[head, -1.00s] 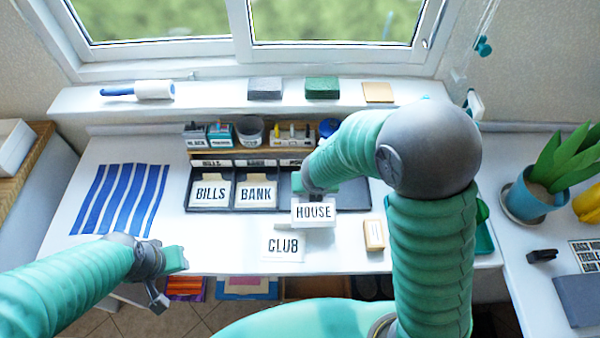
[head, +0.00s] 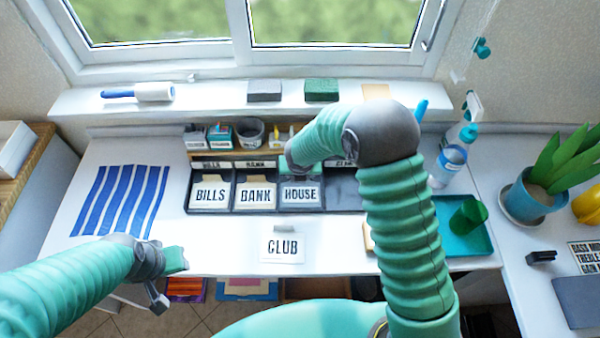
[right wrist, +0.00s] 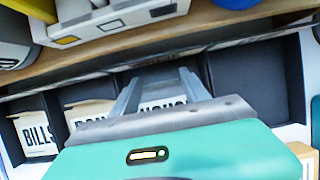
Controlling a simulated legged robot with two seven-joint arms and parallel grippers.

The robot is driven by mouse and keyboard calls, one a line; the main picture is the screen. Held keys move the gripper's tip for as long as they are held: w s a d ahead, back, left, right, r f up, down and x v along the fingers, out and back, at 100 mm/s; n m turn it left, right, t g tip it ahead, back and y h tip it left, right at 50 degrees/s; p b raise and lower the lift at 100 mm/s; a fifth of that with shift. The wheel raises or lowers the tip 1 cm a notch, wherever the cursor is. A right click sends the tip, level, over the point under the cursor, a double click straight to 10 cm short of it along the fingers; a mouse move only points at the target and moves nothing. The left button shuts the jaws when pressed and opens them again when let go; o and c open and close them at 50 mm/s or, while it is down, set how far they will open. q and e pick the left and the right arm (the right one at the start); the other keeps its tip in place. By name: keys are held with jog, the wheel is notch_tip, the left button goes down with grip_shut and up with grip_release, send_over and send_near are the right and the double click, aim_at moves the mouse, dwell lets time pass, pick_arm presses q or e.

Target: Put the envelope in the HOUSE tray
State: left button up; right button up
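The HOUSE envelope (head: 300,193) is a pale card with dark letters. In the head view it stands in the third compartment from the left of the dark tray row (head: 330,208), beside BANK. My right gripper (head: 302,168) is right above it, at its top edge. In the right wrist view its two fingers (right wrist: 160,85) sit apart, with part of the HOUSE lettering (right wrist: 163,103) showing between them. Whether they still pinch the envelope's top is unclear. My left gripper (head: 174,262) hangs low at left, away from the envelopes; its finger gap is unclear.
BILLS (head: 209,193) and BANK (head: 255,195) envelopes fill the two left compartments. The compartment right of HOUSE looks empty (head: 344,188). A shelf with small containers (head: 250,132) is close behind my right gripper.

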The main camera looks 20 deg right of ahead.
aim_at(300, 193)
jog(key=o, duration=0.4)
jog(key=p+v, duration=0.4)
jog(key=v, duration=0.8)
jog(key=s+d+r+m+g, duration=0.1)
jog(key=s+d+m, duration=0.1)
jog(key=s+m, duration=0.7)
jog(key=s+d+r+m+y, duration=0.1)
jog(key=s+m, duration=0.8)
jog(key=m, duration=1.4)
jog(key=shift+d+r+m+g, duration=0.35)
jog(key=shift+d+m+g, duration=0.05)
jog(key=shift+d, duration=0.4)
